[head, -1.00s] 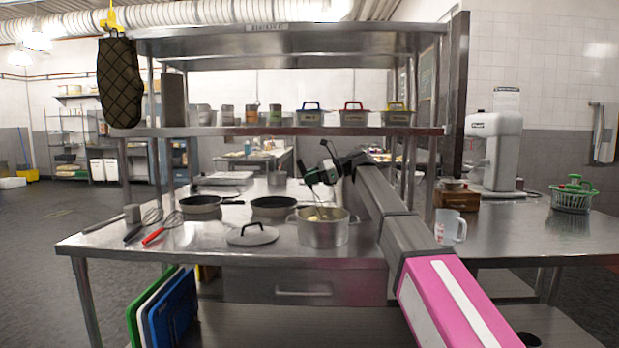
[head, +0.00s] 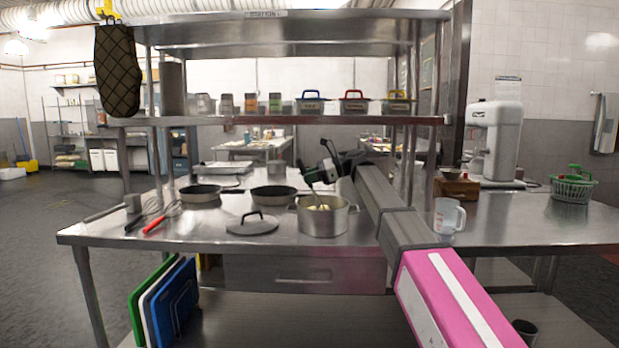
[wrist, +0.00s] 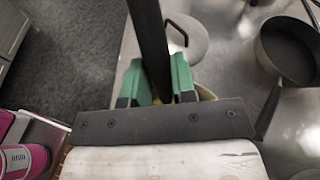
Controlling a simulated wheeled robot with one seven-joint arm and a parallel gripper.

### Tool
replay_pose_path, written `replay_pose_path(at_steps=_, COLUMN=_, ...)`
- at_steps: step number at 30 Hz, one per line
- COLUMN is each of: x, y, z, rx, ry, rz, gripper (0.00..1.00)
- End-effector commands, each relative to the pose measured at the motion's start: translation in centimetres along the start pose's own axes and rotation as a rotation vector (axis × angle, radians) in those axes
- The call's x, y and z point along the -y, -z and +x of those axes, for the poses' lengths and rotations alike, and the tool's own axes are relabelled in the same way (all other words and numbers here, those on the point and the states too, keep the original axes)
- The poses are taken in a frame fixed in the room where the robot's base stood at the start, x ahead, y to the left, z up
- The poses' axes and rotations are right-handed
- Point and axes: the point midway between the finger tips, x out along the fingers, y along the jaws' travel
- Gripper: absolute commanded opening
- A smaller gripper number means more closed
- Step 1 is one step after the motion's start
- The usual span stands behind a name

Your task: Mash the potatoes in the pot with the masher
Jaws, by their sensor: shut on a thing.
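A steel pot (head: 324,223) stands on the steel worktop (head: 180,238), with pale yellow potatoes (head: 318,207) inside. My gripper (head: 317,173) is just above the pot, shut on the masher. The masher's black handle (wrist: 147,35) runs between my green fingers (wrist: 158,82) in the wrist view. In the head view the masher's lower end reaches down into the pot. Its mashing head is hidden, so I cannot tell whether it touches the potatoes. In the wrist view my gripper hides most of the pot.
A lid (head: 252,224) lies left of the pot, and it also shows in the wrist view (wrist: 188,38). Two pans (head: 273,194) (head: 200,193) stand behind. Whisks (head: 160,218) lie at left. A measuring jug (head: 447,217) stands right of my arm. A shelf (head: 290,121) spans above.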

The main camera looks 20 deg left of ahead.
Motion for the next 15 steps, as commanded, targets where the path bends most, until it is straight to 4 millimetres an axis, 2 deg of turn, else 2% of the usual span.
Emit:
replay_pose_path(at_steps=5, x=0.0, y=-0.5, z=0.1, rx=0.0, ry=0.0, rz=-0.001, gripper=0.01)
replay_pose_path(at_steps=15, x=-0.1, y=-3.6, z=0.9, rx=0.001, ry=-0.001, rz=-0.001, gripper=0.01)
